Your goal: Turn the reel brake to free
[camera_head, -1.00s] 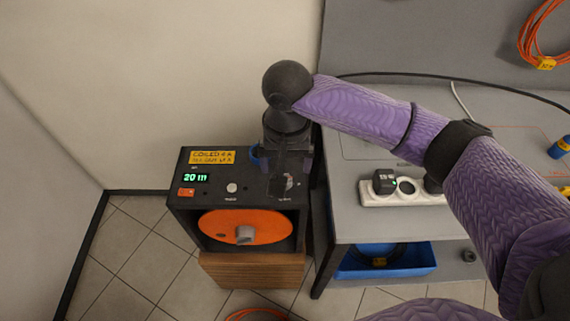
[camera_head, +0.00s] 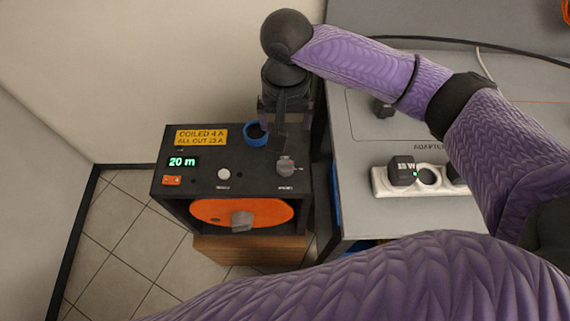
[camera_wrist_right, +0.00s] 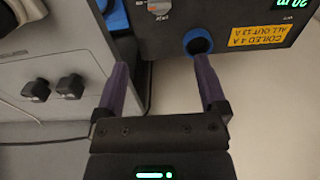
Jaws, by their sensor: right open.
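The reel box (camera_head: 240,176) is black, with a green 20 m display and an orange reel (camera_head: 215,212) in its front opening. A small grey knob (camera_head: 286,166) sits at the right of its top panel; its label is too small to read. The knob also shows at the top edge of the right wrist view (camera_wrist_right: 158,7). My right gripper (camera_head: 284,128) is open and empty, above the far right part of the box, apart from the knob. In the right wrist view its fingers (camera_wrist_right: 162,68) are spread wide. My left gripper is out of view.
A blue-ringed socket (camera_head: 256,133) lies near the right gripper's left finger. A white button (camera_head: 224,174) and an orange switch (camera_head: 172,180) are on the panel. The grey bench (camera_head: 385,230) with a white power strip (camera_head: 385,184) stands close on the right.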

